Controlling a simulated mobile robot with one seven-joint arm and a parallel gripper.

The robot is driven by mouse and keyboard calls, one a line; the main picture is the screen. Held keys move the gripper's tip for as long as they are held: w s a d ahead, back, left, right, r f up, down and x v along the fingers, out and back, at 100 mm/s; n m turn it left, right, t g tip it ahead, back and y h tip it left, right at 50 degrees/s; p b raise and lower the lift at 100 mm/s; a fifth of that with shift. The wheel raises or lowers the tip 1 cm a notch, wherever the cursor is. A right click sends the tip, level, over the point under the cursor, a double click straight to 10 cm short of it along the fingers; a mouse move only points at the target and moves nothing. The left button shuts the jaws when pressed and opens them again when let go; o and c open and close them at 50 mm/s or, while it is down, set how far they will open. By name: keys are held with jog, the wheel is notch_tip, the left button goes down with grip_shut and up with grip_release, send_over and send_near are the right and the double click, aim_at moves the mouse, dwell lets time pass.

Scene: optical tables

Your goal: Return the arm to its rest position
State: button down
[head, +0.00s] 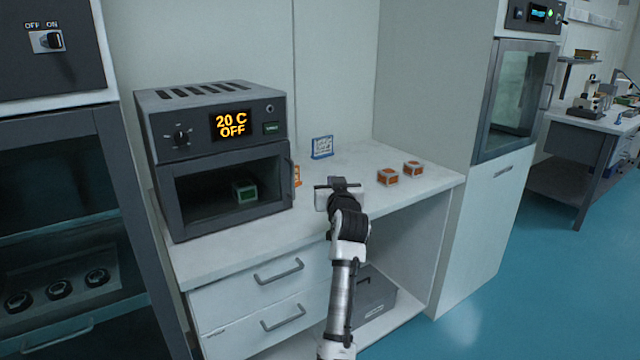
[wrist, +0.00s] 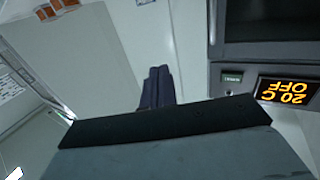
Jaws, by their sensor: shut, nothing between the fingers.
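My arm reaches up from the bottom of the head view, with my gripper (head: 338,186) over the front part of the white bench. In the wrist view my gripper's fingers (wrist: 157,88) are together with nothing between them. The gripper is apart from the oven and from the orange boxes on the bench. The wrist view shows the bench and the oven's front upside down.
A grey oven (head: 215,105) reading "20 C OFF" stands left, a green item (head: 244,191) inside. Two orange boxes (head: 388,177) (head: 413,168) and a blue-framed sign (head: 322,147) are on the bench (head: 350,160). A tall cabinet (head: 480,220) stands right. Blue floor is clear there.

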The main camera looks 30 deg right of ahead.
jog(key=shift+s+d, duration=0.15)
jog(key=shift+s, duration=0.45)
